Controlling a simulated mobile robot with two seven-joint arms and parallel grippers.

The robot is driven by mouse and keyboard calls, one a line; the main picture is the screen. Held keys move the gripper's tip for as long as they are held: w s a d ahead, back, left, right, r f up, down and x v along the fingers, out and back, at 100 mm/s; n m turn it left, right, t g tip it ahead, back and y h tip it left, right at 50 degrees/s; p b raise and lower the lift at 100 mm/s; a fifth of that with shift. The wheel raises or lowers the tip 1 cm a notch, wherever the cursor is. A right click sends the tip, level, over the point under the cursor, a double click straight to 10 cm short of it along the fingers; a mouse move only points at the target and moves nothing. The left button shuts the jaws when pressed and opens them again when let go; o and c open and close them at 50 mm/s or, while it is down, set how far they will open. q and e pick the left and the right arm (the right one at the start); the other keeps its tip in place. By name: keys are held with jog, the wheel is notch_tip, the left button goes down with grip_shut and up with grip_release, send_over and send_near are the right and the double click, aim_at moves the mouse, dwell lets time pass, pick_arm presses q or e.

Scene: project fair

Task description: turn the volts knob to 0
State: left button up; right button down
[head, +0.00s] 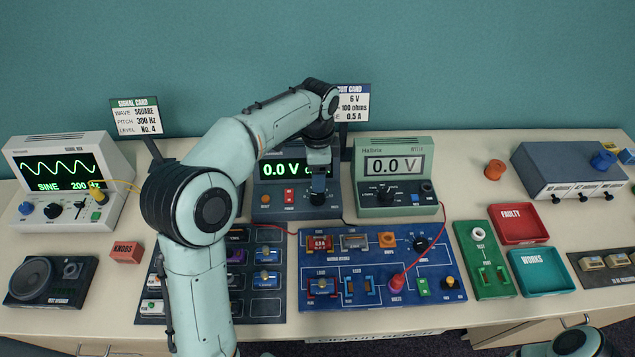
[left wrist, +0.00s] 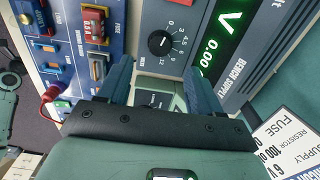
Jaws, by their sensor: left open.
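The black volts knob (left wrist: 162,42) is on the grey face of the bench supply (left wrist: 172,9), inside a printed scale from 0 to 12. Its white pointer is too small for me to read surely. The green display (left wrist: 212,45) shows zeros. In the head view the bench supply (head: 265,198) stands at the back centre, and my left gripper (head: 318,188) hangs in front of its right part, near the knob (head: 317,199). In the left wrist view my left gripper (left wrist: 160,80) is open, its fingers either side of the knob's line and apart from it.
A blue circuit board (head: 345,265) with a red plug (head: 397,281) lies in front. The circuit card (head: 355,103) stands behind. A signal box (head: 110,150) is at left; red and teal trays (head: 541,288) are at right.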

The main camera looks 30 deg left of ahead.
pick_arm(q)
notch_tip(320, 180, up, 5)
jog(key=shift+r+p, duration=0.1)
jog(key=shift+p, duration=0.25)
dwell(0.4)
